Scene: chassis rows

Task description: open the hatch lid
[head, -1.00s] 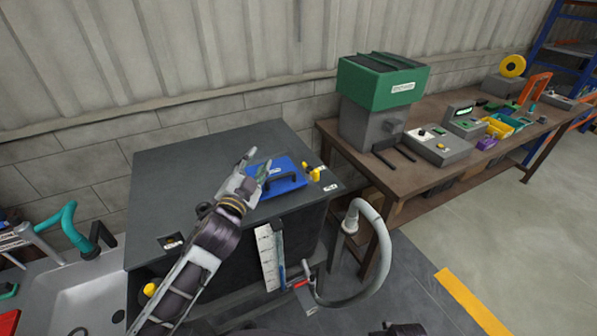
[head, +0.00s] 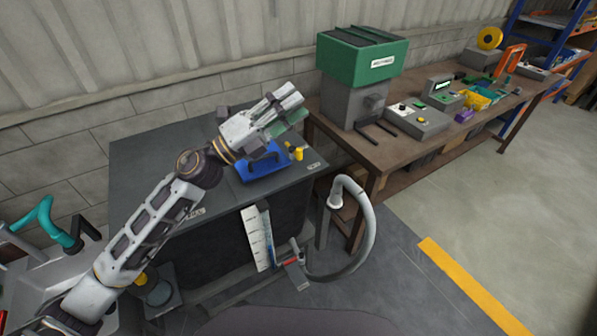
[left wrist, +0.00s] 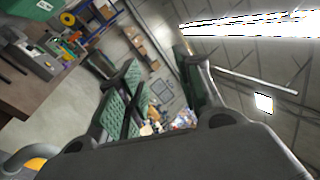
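The hatch lid (head: 264,171) is a blue panel on the top of a dark grey cabinet (head: 150,152) in the head view. It looks flat and closed. My left gripper (head: 293,104) is raised above the lid's far side and points up and to the right. My right gripper is out of view.
Yellow fittings (head: 296,152) stand at the lid's right edge. A grey hose (head: 368,225) curves beside the cabinet. A brown workbench (head: 400,160) with a green-topped machine (head: 362,56) stands at the right. A sink (head: 30,265) with a teal tap is at the left.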

